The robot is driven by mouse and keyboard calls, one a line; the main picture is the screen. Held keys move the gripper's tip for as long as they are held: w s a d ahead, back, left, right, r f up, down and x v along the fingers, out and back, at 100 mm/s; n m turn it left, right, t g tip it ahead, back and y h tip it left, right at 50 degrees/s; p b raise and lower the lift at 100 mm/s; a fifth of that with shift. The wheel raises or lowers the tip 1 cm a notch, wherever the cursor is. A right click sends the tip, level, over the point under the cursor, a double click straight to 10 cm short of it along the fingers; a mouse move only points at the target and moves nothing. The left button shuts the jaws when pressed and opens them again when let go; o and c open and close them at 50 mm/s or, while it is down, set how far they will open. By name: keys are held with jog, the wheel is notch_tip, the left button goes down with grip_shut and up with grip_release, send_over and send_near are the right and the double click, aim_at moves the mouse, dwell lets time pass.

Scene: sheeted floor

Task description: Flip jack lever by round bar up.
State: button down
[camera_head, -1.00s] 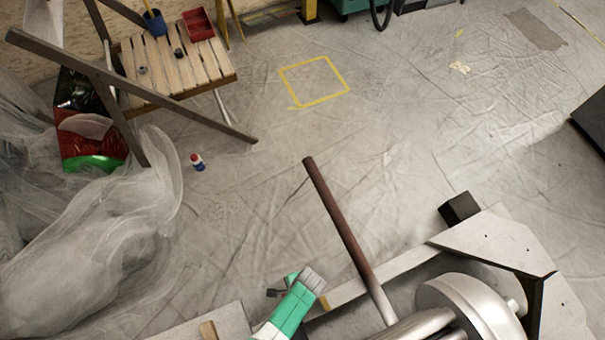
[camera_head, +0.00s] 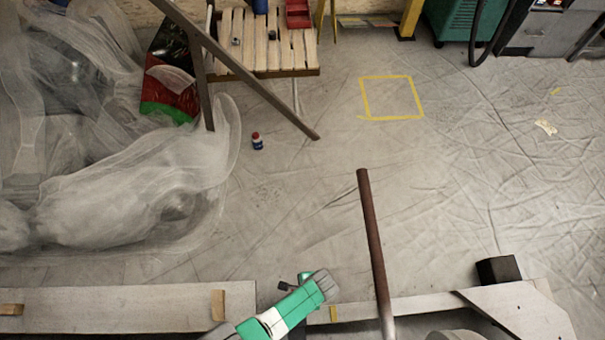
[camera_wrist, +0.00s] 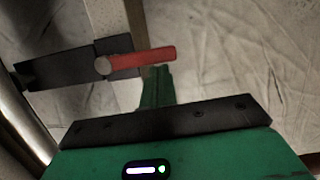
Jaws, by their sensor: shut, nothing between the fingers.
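The jack lever shows in the wrist view as a red handle (camera_wrist: 143,60) with a round grey pivot and a dark bracket (camera_wrist: 60,72), next to a pale beam. My gripper (camera_wrist: 157,74) is shut and empty, its green fingers just below the red handle. I cannot tell whether they touch it. In the head view my green and white arm end (camera_head: 285,308) is at bottom centre, left of the round bar (camera_head: 374,240). The bar is rusty brown, paler at its lower end, and stands out past the beam. The red handle cannot be made out in the head view.
A pale beam (camera_head: 420,303) with a dark block (camera_head: 498,270) runs along the bottom right. A white plank (camera_head: 110,308) lies at the bottom left. Translucent sheeting (camera_head: 130,205) and a wooden-slatted stand (camera_head: 265,45) are farther left.

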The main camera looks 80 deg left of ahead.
jog(key=p+v, duration=0.8)
jog(key=v, duration=0.2)
